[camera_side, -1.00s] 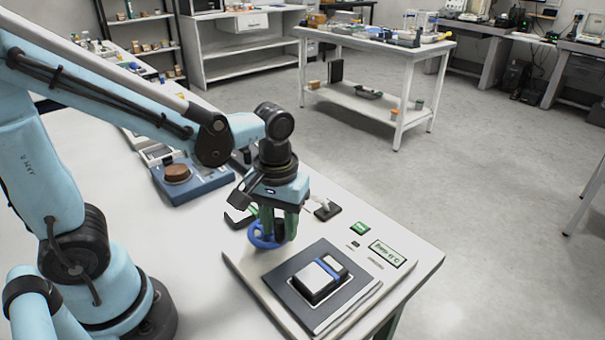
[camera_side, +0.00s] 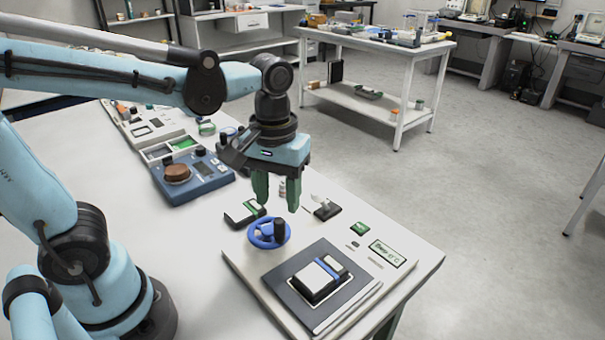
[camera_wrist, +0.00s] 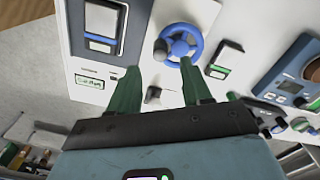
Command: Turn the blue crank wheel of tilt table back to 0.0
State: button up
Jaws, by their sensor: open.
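The blue crank wheel (camera_side: 258,236) lies flat on the white base of the tilt table (camera_side: 238,268), with a dark upright knob (camera_side: 279,230) at its right side. It also shows in the wrist view as the blue crank wheel (camera_wrist: 183,42), with its dark knob (camera_wrist: 160,48). My gripper (camera_side: 276,202) is open and empty, its green fingers pointing down above and beyond the wheel, apart from it. The fingers (camera_wrist: 162,92) are also spread in the wrist view. The small display (camera_side: 387,253) is too small to read surely.
On the tilt table's dark plate (camera_side: 283,285) lies a white and black block with a blue band (camera_side: 317,278). A small black and green device (camera_side: 244,213) stands close behind the wheel. A blue scale (camera_side: 206,180) bears a brown round piece (camera_side: 177,174). Bare tabletop lies to the left.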

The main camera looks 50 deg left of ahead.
jog(key=shift+r, duration=2.6)
jog(key=a+f+m+t, duration=0.4)
jog(key=f+m+t, duration=0.1)
jog(key=t, duration=0.2)
jog(key=shift+w+f+m, duration=0.2)
jog(key=shift+w+m, duration=0.05)
jog(key=shift+m, duration=0.05)
jog(key=shift+c, duration=0.5)
